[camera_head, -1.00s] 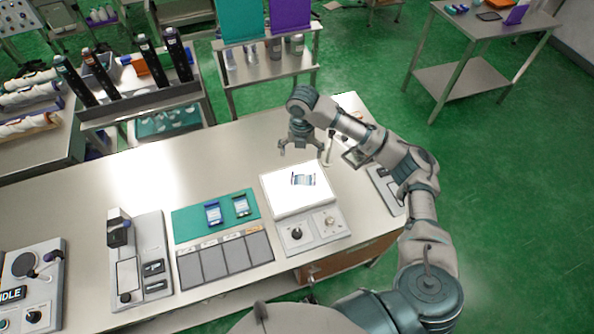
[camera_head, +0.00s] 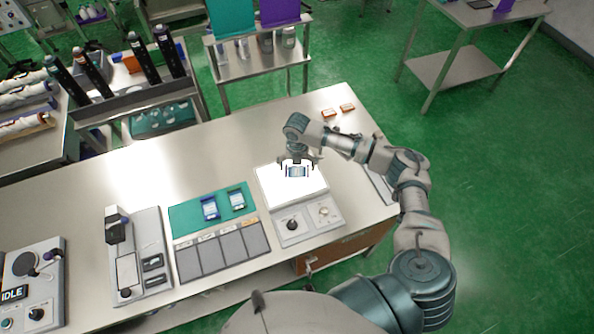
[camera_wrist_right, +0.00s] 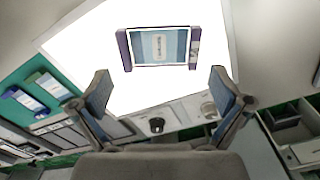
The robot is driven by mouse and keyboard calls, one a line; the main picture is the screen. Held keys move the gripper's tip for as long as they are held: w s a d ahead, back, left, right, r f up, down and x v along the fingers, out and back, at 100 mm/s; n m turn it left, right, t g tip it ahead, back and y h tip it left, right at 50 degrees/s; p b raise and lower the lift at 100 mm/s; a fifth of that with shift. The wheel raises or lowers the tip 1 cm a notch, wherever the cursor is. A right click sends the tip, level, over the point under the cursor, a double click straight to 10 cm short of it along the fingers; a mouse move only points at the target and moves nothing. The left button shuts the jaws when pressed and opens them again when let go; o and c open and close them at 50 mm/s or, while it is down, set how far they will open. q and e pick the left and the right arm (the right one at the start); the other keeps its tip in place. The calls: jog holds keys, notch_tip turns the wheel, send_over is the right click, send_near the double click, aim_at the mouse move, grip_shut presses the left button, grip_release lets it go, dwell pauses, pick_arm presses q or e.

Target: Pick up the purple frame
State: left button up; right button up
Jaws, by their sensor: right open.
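The purple frame (camera_head: 298,172) lies on the bright white light panel (camera_head: 308,190) of a grey unit on the bench. In the right wrist view the frame (camera_wrist_right: 160,47) has a purple side at the left and a pale blue sheet with a small label inside it. My right gripper (camera_head: 297,162) is just above the frame, pointing down. In the wrist view its two fingers (camera_wrist_right: 157,90) are spread wide, with nothing between them, and the frame shows beyond the fingertips. Whether they touch the frame cannot be told. My left gripper is out of view.
The panel's unit has a black knob (camera_head: 292,224) in front. Two small orange items (camera_head: 328,113) lie at the bench's back right. The bench's back left is clear.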

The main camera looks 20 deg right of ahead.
aim_at(298, 176)
notch_tip(298, 176, down, 3)
jog(key=shift+d+r, duration=0.15)
jog(key=shift+r, duration=0.05)
jog(key=shift+f, duration=0.25)
jog(key=shift+a, duration=0.2)
jog(key=shift+c, duration=1.2)
jog(key=shift+s+r, duration=0.1)
jog(key=c, duration=0.5)
jog(key=shift+s, duration=0.1)
jog(key=shift+c, duration=0.5)
jog(key=shift+d, duration=0.1)
